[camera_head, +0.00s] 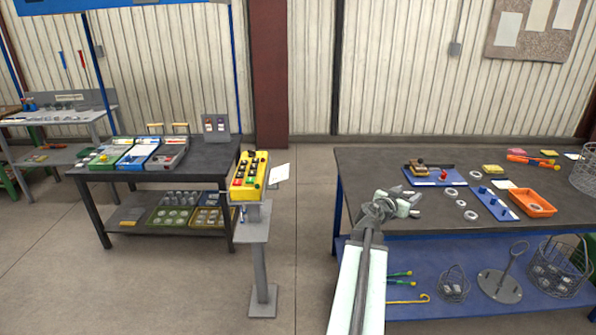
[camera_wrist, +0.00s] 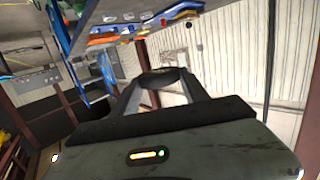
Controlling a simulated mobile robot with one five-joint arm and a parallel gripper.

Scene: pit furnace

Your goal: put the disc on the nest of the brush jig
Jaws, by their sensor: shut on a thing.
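My gripper (camera_head: 408,203) is raised in front of the right workbench, near its front left part. In the wrist view my gripper (camera_wrist: 165,75) is shut on a dark disc (camera_wrist: 160,82), which sits between the fingertips. The disc cannot be made out clearly in the head view. What looks like the brush jig (camera_head: 430,177), a blue plate with a brown block and a red knob, lies on the bench beyond and right of my gripper, apart from it. Its nest is too small to make out surely.
The right workbench (camera_head: 362,168) also bears several pale rings (camera_head: 455,204), a blue plate with pegs (camera_head: 494,202), an orange tray (camera_head: 533,203) and a wire basket (camera_head: 585,168). A yellow control box (camera_head: 248,176) stands on a post to the left. The bench's back left is clear.

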